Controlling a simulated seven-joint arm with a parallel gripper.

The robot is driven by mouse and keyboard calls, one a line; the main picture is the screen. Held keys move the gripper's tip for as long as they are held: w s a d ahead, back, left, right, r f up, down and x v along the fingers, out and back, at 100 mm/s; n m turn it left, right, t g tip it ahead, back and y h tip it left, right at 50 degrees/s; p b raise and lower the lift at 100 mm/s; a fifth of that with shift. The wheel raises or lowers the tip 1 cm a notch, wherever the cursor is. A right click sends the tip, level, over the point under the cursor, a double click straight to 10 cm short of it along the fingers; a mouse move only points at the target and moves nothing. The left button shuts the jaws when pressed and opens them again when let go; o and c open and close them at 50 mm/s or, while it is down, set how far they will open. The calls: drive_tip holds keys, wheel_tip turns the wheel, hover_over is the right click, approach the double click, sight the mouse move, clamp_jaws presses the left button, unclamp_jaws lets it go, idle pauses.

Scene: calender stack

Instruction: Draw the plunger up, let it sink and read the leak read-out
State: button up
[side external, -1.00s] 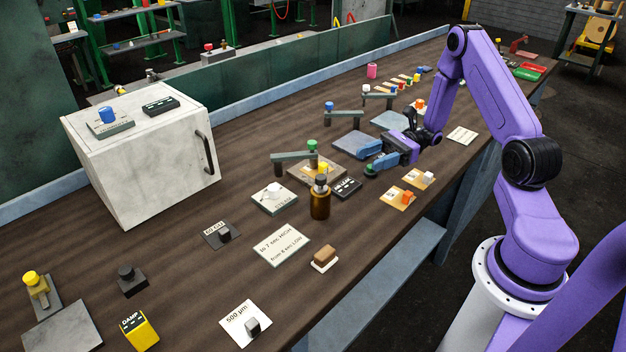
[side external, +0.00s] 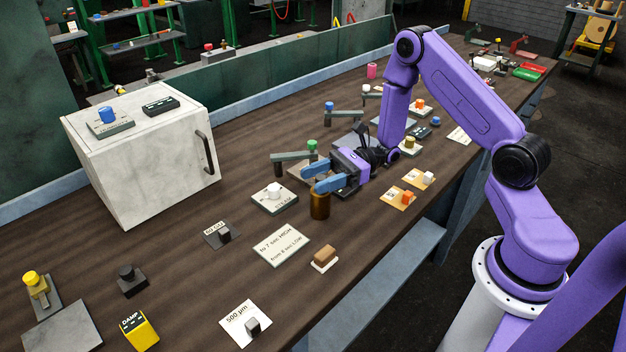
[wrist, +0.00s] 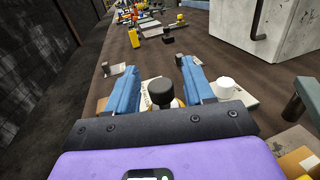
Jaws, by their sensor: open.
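My gripper (side external: 318,177) is open, low over the bench, its two blue fingers at the upper part of an amber cylinder (side external: 320,206). The knob's contact with the fingers cannot be told. I cannot be sure which part is the plunger. The dark leak read-out block beside the cylinder is mostly hidden behind my gripper in the side view.
A white knob on a plate (side external: 274,190) stands left of my gripper, and a green-topped post with a grey bar (side external: 312,146) behind it. A brown block (side external: 325,254) sits nearby. A white cabinet (side external: 140,155) stands at left.

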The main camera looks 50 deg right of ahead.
drive_tip(key=shift+x, duration=0.85)
clamp_jaws()
drive_tip(key=shift+r, duration=3.05)
